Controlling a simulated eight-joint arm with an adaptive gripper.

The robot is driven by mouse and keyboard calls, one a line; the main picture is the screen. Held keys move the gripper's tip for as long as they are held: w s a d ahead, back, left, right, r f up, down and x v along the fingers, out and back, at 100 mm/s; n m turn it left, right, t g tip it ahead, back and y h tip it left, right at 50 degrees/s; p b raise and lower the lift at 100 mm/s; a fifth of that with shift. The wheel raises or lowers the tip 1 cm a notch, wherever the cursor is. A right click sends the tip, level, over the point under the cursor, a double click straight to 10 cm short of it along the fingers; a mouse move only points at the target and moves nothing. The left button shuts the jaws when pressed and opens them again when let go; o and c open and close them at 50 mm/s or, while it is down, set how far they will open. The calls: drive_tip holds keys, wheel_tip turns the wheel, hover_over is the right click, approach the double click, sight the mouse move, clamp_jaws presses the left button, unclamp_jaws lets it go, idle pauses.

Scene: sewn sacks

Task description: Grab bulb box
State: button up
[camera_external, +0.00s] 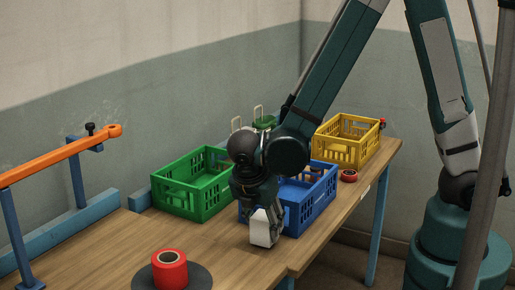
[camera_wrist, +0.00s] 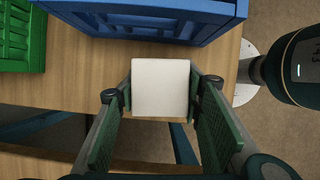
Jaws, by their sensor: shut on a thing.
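The bulb box, a plain white box (camera_wrist: 161,88), is between the two fingers of my gripper (camera_wrist: 160,95) in the wrist view. The fingers touch its left and right sides. In the external view the white box (camera_external: 262,228) shows under my gripper (camera_external: 266,222), in front of the blue crate. It is tilted a little there. I cannot tell whether its lower end touches the table. No print shows on its visible faces.
A blue crate (camera_external: 316,206) stands right behind my gripper. A green crate (camera_external: 180,203) is to its left and a yellow crate (camera_external: 340,150) farther back. A red roll (camera_external: 170,270) is on a dark disc at the front. The wooden table (camera_external: 110,250) is bare at front left.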

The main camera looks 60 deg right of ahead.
drive_tip(key=shift+r+p, duration=0.8)
drive_tip(key=shift+r, duration=3.6)
